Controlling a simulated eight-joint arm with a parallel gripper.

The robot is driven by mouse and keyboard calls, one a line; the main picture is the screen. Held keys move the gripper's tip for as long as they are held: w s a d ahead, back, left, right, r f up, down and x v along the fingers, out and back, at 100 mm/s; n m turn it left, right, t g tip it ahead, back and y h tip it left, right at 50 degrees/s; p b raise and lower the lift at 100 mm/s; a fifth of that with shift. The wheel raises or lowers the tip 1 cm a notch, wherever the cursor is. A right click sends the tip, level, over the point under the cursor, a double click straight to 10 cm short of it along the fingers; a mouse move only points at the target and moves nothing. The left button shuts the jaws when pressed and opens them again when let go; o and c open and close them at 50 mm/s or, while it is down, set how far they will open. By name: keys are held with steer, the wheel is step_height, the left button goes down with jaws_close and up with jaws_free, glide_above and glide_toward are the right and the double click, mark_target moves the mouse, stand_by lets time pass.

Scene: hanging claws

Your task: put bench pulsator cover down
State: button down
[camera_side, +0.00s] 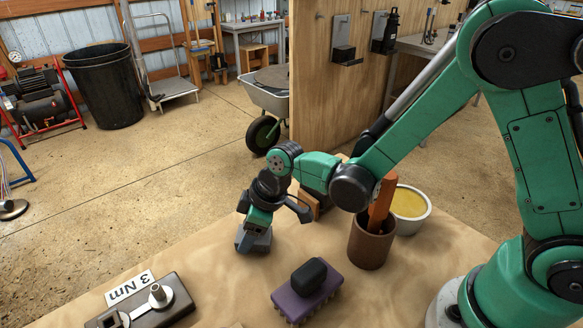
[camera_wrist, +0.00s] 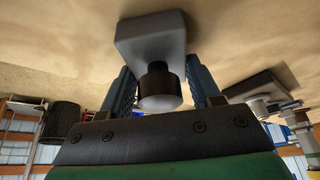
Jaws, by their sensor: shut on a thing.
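The grey block-shaped piece (camera_side: 253,241), which I take to be the pulsator cover, is at the bench's far left edge in the side view. In the wrist view the cover (camera_wrist: 150,36) shows a wide grey body, a black collar and a pale round end. My gripper (camera_side: 256,222) is above it, pointing down. In the wrist view the blue ribbed fingers of my gripper (camera_wrist: 161,88) stand on both sides of the collar, shut on it. The cover is at or very near the bench top (camera_side: 215,268); I cannot tell whether it touches.
A purple bristled block (camera_side: 306,293) with a black piece (camera_side: 308,275) on it is in front. A brown cup (camera_side: 371,243) and a bowl of yellow stuff (camera_side: 410,203) stand to the right. Bench between is clear.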

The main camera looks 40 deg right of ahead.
steer(key=shift+c, duration=0.9)
jaws_free()
steer(key=v, duration=1.2)
steer(key=s+d+r+m+t+h, duration=0.1)
steer(key=s+d+m+t, duration=0.1)
steer(key=d+m, duration=0.2)
steer(key=s+d+r+m+t+h, duration=0.1)
steer(key=s+d+m+t+h, duration=0.1)
steer(key=d+m, duration=0.3)
steer(key=shift+s+d, duration=0.65)
steer(key=shift+s, duration=0.1)
